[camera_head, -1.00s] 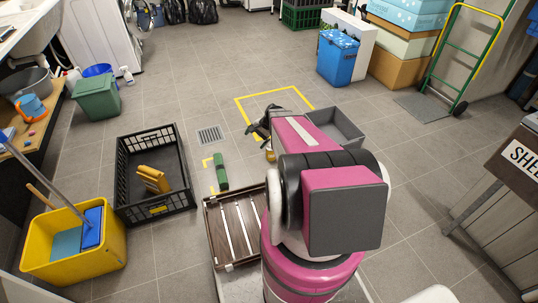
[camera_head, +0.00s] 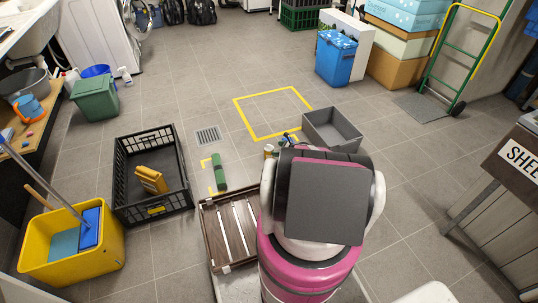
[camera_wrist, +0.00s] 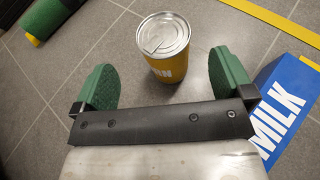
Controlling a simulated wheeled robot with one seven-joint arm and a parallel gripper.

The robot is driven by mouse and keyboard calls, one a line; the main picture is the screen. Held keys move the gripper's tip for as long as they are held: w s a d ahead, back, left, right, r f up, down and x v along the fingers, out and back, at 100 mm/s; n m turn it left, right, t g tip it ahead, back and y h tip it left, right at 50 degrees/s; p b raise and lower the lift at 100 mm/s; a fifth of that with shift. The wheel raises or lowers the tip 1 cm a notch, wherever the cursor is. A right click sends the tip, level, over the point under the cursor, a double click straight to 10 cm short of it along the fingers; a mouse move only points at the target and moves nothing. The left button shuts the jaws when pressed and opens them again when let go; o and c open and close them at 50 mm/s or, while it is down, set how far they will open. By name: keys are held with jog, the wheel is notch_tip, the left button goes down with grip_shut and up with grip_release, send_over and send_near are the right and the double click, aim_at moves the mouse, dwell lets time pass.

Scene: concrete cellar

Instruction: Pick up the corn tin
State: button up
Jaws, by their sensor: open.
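The corn tin (camera_wrist: 168,65) stands upright on the tiled floor in the wrist view, with a silver lid and a yellow side with partial white lettering. In the head view the tin (camera_head: 268,151) is a small yellow shape just left of my arm. My gripper (camera_wrist: 165,84) is open, its two green-padded fingers apart at the left and right. The tin stands between and just beyond the fingertips; no contact shows. In the head view my arm hides most of the gripper.
A blue carton marked MILK (camera_wrist: 284,100) lies close beside the right finger. A green roll (camera_head: 219,172) lies to the left. A grey bin (camera_head: 340,145), a brown slatted crate (camera_head: 207,235) and a black crate (camera_head: 120,185) stand around. A yellow floor outline (camera_head: 238,112) is behind.

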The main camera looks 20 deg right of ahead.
aim_at(271, 148)
jog(key=x, duration=0.7)
jog(key=shift+w+f, duration=0.1)
jog(key=shift+w, duration=0.15)
jog(key=c, duration=1)
